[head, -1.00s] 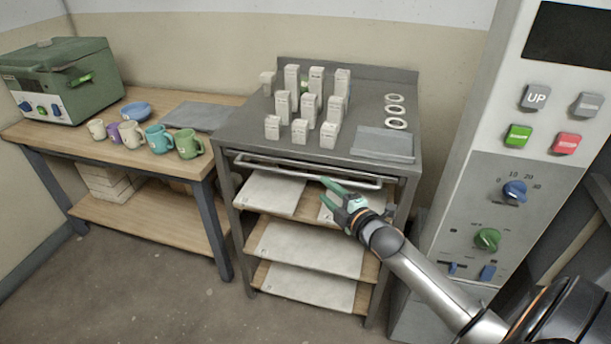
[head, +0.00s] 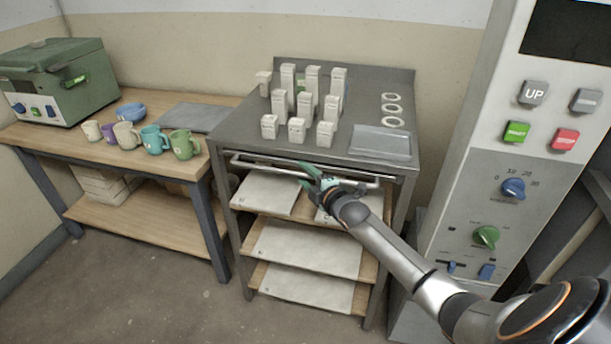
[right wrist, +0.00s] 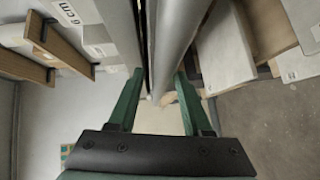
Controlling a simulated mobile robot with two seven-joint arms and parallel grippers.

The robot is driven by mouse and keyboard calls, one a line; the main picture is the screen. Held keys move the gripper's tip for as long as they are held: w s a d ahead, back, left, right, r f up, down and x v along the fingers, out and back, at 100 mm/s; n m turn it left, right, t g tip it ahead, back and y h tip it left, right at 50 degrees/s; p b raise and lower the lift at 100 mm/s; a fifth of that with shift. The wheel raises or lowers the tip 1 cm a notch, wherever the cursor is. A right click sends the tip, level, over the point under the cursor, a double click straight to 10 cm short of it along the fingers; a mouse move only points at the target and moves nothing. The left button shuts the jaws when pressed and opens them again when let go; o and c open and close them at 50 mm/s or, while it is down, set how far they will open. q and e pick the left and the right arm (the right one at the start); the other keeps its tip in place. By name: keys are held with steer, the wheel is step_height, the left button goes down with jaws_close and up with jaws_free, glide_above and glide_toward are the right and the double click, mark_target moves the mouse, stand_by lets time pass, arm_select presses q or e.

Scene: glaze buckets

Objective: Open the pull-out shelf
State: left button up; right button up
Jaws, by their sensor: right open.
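The pull-out shelf has a long pale bar handle (head: 262,167) just below the top of the steel workbench (head: 238,128), and it looks pushed in. My right gripper (head: 308,171), with green fingers, is at the middle of this bar. In the right wrist view the open gripper (right wrist: 158,78) has one finger on each side of the bar (right wrist: 178,40), with gaps visible; I cannot tell whether either finger touches it. The far part of the shelf is hidden under the top. My left gripper is not in view.
Below the handle, wooden shelves carry pale slabs (head: 305,247). White canisters and rings (head: 391,109) stand and lie on top. A wooden table (head: 75,137) with mugs is at left. A control panel (head: 505,160) stands close at right. Floor in front is clear.

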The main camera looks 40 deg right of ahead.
jaws_close()
stand_by(1.3)
